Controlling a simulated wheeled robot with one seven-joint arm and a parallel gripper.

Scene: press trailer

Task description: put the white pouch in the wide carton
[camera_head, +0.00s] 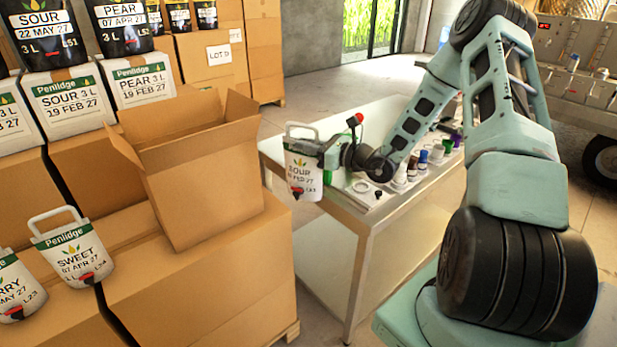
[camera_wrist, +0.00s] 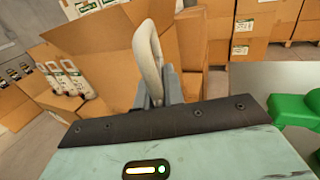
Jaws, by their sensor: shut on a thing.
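A white pouch (camera_head: 303,172) marked SOUR hangs upright from my gripper (camera_head: 322,150), at the table's left edge and right of the wide carton. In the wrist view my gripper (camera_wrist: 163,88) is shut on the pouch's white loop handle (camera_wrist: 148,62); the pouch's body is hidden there. The wide carton (camera_head: 205,185) stands open, flaps up, on a stack of brown boxes. Its inside bottom is hidden. In the wrist view the open carton (camera_wrist: 105,40) lies beyond the handle.
A white SWEET pouch (camera_head: 73,248) stands left of the carton, with another beside it. White boxes (camera_head: 70,102) and black pouches stand behind. A metal table (camera_head: 355,225) holds several small bottles (camera_head: 423,160). A green object (camera_wrist: 292,110) is at the wrist view's right.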

